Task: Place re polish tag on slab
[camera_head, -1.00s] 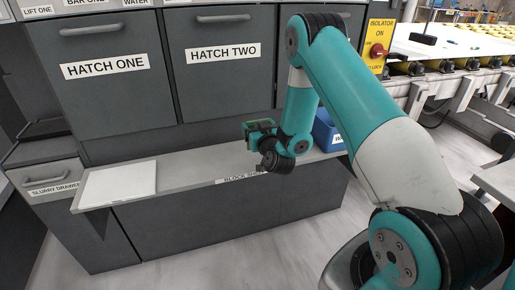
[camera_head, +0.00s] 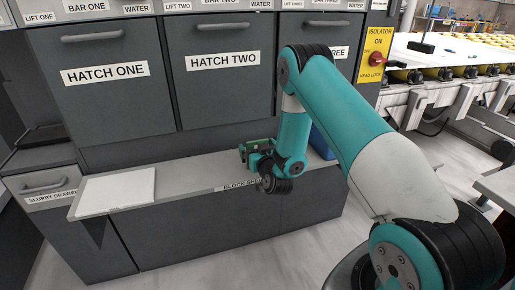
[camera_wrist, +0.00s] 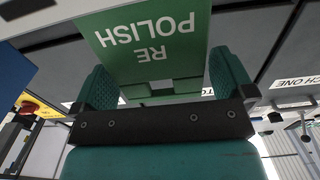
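The re polish tag (camera_wrist: 150,45) is a green card with white lettering, upside down in the wrist view. My gripper (camera_wrist: 165,88) has its two teal fingers on either side of the tag's lower part and looks shut on it. In the head view my gripper (camera_head: 257,152) is over the block shelf, with a bit of the green tag (camera_head: 260,143) showing at it. A pale slab (camera_head: 460,50) lies on the roller line at the back right, well away from my gripper. A dark object (camera_head: 421,47) sits on it.
A grey cabinet with Hatch One (camera_head: 105,73) and Hatch Two (camera_head: 223,60) stands behind the shelf (camera_head: 195,178). A white sheet (camera_head: 115,190) lies on the shelf's left. A blue bin (camera_head: 323,142) is partly hidden behind my arm. A yellow isolator panel (camera_head: 376,45) stands before the rollers.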

